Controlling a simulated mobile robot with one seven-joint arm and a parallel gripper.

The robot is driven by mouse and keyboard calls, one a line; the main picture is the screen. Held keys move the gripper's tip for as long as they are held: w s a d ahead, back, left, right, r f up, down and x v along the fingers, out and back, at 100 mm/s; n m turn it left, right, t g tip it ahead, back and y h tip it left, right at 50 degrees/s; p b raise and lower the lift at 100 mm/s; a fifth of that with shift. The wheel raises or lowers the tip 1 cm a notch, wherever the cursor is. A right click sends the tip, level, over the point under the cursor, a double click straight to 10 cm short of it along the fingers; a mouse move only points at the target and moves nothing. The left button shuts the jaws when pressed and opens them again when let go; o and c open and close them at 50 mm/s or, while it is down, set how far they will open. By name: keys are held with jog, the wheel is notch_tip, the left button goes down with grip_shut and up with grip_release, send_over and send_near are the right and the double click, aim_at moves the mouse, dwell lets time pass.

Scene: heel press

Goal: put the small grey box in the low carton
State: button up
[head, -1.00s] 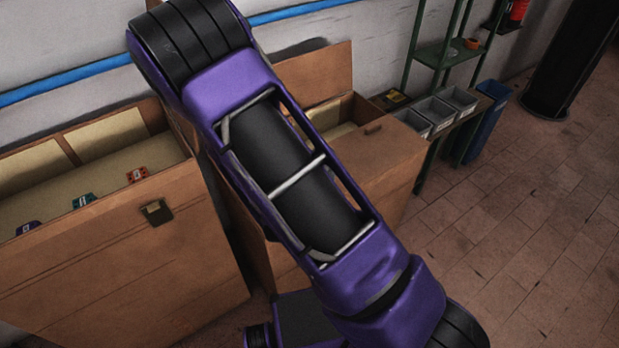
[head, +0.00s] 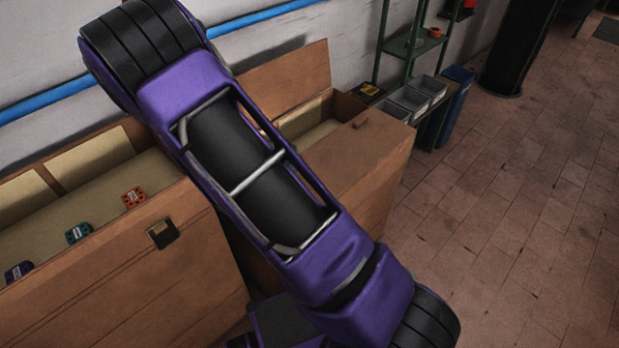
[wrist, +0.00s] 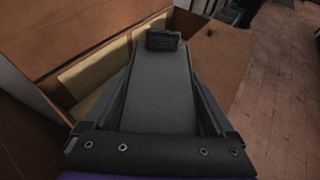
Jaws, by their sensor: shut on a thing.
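In the wrist view, my gripper (wrist: 162,72) points away from the camera, its two dark fingers on either side of a long grey body. I take this body to be the small grey box (wrist: 160,95), held between the fingers. A darker block (wrist: 162,40) shows at its far end; I cannot tell whether it is part of the box. The held box is over or in front of an open wooden chest. In the head view my purple arm fills the middle, and gripper and box are hidden. I cannot make out a low carton in either view.
A wooden chest (head: 120,290) with red, green and blue small items stands at left. A second open chest (head: 365,165) stands behind my arm, its lid (head: 285,75) raised. Grey bins (head: 425,90) and a green shelf (head: 405,45) are beyond. The tiled floor at right is clear.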

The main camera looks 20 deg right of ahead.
jog(key=w+d+f+m+g+h+b, duration=0.1)
jog(key=w+d+m+g+h+b, duration=0.15)
jog(key=w+d, duration=0.65)
jog(key=w+d+f+m+g+h+b, duration=0.1)
jog(key=w+d+m+g+h+b, duration=0.25)
jog(key=w, duration=0.95)
jog(key=shift+m+y, duration=0.4)
jog(key=f, duration=0.6)
jog(key=d+f, duration=0.1)
jog(key=f, duration=1.1)
jog(key=shift+d+b, duration=0.35)
jog(key=shift+d, duration=0.05)
jog(key=shift+f, duration=0.2)
jog(key=o, duration=1)
jog(key=shift+o, duration=0.2)
jog(key=shift+r, duration=0.25)
jog(key=p+v, duration=0.1)
jog(key=v, duration=0.6)
jog(key=shift+s+a, duration=0.15)
jog(key=shift+a, duration=0.1)
